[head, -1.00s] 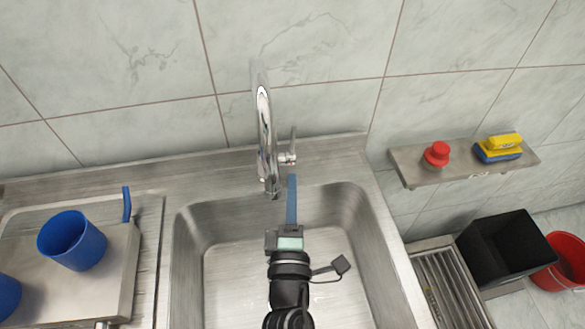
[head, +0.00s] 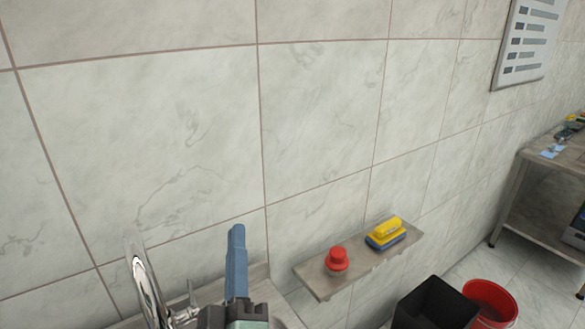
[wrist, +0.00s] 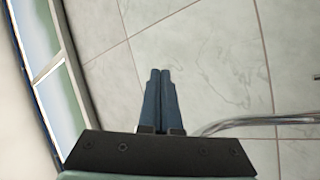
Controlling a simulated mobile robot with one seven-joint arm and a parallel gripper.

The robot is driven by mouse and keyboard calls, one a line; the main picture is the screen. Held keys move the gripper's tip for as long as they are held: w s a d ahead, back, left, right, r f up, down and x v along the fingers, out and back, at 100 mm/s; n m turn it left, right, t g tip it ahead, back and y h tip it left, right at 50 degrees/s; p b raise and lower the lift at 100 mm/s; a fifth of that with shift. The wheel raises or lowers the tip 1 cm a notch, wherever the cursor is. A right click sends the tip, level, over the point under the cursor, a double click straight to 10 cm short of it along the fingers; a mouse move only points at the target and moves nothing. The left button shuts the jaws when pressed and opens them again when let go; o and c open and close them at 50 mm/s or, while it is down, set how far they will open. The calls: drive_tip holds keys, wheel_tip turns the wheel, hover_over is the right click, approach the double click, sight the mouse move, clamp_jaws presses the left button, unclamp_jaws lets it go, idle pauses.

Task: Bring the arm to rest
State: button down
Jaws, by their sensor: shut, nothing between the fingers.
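My gripper (head: 237,262) shows at the bottom of the head view, its blue fingers pointing up in front of the tiled wall. In the wrist view my gripper (wrist: 160,72) has its two blue fingers together, with nothing between them. It is just right of the chrome faucet (head: 147,290) in the head view. The faucet's spout also shows at the right of the wrist view (wrist: 250,122). My gripper appears apart from the faucet. The rest of my arm is out of the head view.
A wall shelf (head: 320,286) to the right holds a red knobbed object (head: 337,260) and a yellow and blue brush or sponge (head: 386,234). Below it stand a black bin (head: 435,305) and a red bucket (head: 491,300). A table (head: 540,158) is at far right. A window-like frame (wrist: 48,70) is at left in the wrist view.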

drive_tip(key=s+d+r+m+t+h, duration=0.1)
drive_tip(key=d+r+m+t+h, duration=0.3)
drive_tip(key=r, duration=0.6)
drive_tip(key=s+d+r+m+g, duration=0.15)
drive_tip(key=r+m, duration=0.35)
drive_tip(key=r, duration=0.5)
drive_tip(key=s+d+r+m+t+y, duration=0.1)
drive_tip(key=s+d+r+m+t, duration=0.1)
drive_tip(key=s+r, duration=0.6)
wheel_tip(320, 180, up, 4)
drive_tip(key=shift+f+m+t+p, duration=0.1)
drive_tip(key=shift+m+t+p, duration=0.25)
drive_tip(key=shift+m, duration=0.55)
